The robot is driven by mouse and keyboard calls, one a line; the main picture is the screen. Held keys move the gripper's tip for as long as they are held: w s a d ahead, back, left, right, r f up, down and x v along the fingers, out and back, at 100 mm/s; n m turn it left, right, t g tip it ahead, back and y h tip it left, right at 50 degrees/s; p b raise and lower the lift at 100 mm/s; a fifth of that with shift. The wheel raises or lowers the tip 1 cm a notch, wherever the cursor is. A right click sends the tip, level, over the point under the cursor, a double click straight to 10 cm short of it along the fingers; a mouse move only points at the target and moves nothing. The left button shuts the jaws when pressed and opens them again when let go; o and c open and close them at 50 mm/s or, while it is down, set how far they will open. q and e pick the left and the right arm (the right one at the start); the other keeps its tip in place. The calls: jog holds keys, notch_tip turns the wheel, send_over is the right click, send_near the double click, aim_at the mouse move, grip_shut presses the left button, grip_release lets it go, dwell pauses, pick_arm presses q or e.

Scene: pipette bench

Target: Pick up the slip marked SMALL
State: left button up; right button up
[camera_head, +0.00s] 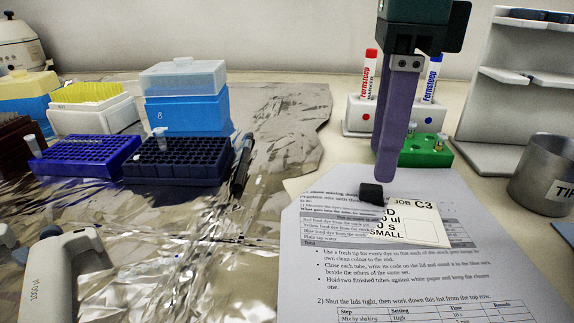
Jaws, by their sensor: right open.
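The cream slip (420,222) lies on the printed sheet, right of centre. It reads JOB C3 at the top and SMALL at the bottom, with cut-off lines between. Its left part does not show and seems covered by printed paper. A small black block (372,194) sits at its upper left. My right gripper (388,172) points down just above the block, its purple fingers seen nearly edge-on. It is open and holds nothing that I can see. Whether the fingertips touch the block I cannot tell. My left gripper is not in view.
A white marker holder (352,118) and a green tube rack (428,152) stand behind the gripper. A metal cup (541,170) is at the right. Blue racks (178,160), a dark marker (242,165) and a pipette (62,270) are at the left. The printed sheet (420,285) has clear room in front.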

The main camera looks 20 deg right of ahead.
aim_at(377, 187)
notch_tip(377, 187, down, 4)
jog(key=shift+s+f, duration=0.15)
grip_shut()
dwell(0.4)
